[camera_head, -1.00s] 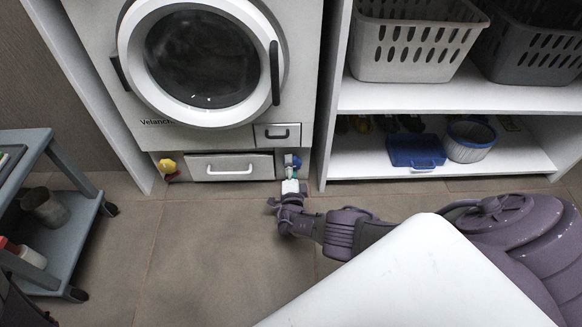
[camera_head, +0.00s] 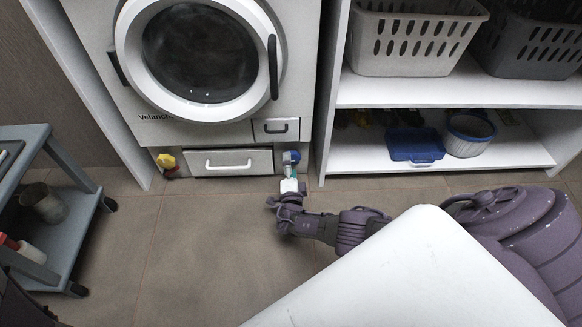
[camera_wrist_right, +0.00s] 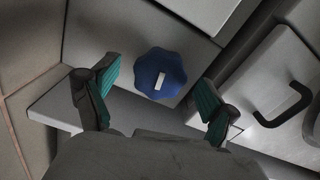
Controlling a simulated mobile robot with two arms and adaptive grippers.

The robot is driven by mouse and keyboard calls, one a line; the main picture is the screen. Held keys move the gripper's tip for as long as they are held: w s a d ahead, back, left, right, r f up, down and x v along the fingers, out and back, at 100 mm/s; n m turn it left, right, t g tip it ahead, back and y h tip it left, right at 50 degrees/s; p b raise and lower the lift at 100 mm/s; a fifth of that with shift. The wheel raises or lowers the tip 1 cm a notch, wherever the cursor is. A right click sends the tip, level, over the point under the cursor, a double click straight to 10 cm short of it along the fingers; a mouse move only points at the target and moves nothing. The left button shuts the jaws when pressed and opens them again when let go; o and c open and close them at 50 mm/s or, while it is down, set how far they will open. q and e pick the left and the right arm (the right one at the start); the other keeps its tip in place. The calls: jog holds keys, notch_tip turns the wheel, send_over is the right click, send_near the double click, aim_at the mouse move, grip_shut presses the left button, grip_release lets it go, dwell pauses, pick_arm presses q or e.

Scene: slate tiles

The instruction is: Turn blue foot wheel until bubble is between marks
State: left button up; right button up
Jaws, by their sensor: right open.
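The blue foot wheel (camera_head: 291,157) is at the lower right corner of the washing machine (camera_head: 150,85). In the right wrist view the wheel (camera_wrist_right: 172,68) is a lobed blue knob with a short white bar on its face. My right gripper (camera_head: 289,184) is just in front of the wheel. In the right wrist view its teal-padded fingers (camera_wrist_right: 158,78) are spread apart, one on each side of the wheel, with a visible gap on both sides. I cannot make out a bubble or its marks in either view. My left gripper is not in view.
A yellow foot wheel (camera_head: 166,161) is at the machine's lower left. A drawer with a handle (camera_head: 228,163) lies between the wheels. A white shelf (camera_head: 440,95) with baskets stands right of the machine, a grey cart (camera_head: 70,240) at left. The floor between is clear.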

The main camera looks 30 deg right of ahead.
jog(key=v, duration=1)
jog(key=shift+s+a, duration=0.2)
